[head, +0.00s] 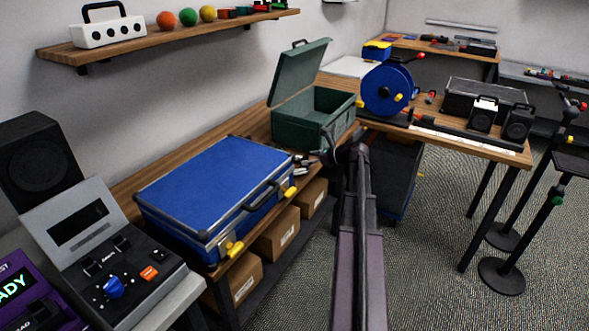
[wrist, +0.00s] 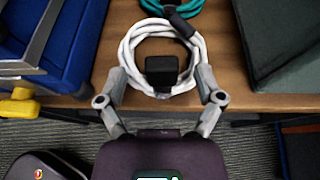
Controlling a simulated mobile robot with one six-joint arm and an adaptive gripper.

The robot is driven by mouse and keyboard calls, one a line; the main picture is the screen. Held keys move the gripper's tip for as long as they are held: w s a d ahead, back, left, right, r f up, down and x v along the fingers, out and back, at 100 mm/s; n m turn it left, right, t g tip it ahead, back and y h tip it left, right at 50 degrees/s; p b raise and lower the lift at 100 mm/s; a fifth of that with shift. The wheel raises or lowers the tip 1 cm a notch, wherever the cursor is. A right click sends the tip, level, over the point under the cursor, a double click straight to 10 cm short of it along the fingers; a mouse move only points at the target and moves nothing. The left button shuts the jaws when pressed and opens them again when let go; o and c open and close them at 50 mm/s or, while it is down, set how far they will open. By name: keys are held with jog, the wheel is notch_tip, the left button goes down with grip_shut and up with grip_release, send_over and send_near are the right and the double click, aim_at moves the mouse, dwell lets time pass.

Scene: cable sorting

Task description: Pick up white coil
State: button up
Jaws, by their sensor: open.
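In the wrist view, the white coil (wrist: 128,47) lies on the wooden bench top (wrist: 222,62) near its front edge. A black block (wrist: 162,70) shows at the coil's near side. My gripper (wrist: 160,84) is open and empty, with one finger at each side of the near part of the coil. I cannot tell whether the fingers touch it. In the head view, my gripper (head: 322,158) is over the bench between the blue case and the green box, and I cannot make out the coil there.
A teal coil (wrist: 195,10) lies just behind the white one. The blue case (head: 210,180) stands close on the left, with a yellow latch (wrist: 18,103). The open green box (head: 305,125) stands close on the right. Cardboard boxes (head: 278,235) sit below the bench.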

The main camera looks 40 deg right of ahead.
jog(key=shift+x, duration=0.95)
jog(key=shift+d, duration=0.1)
grip_shut()
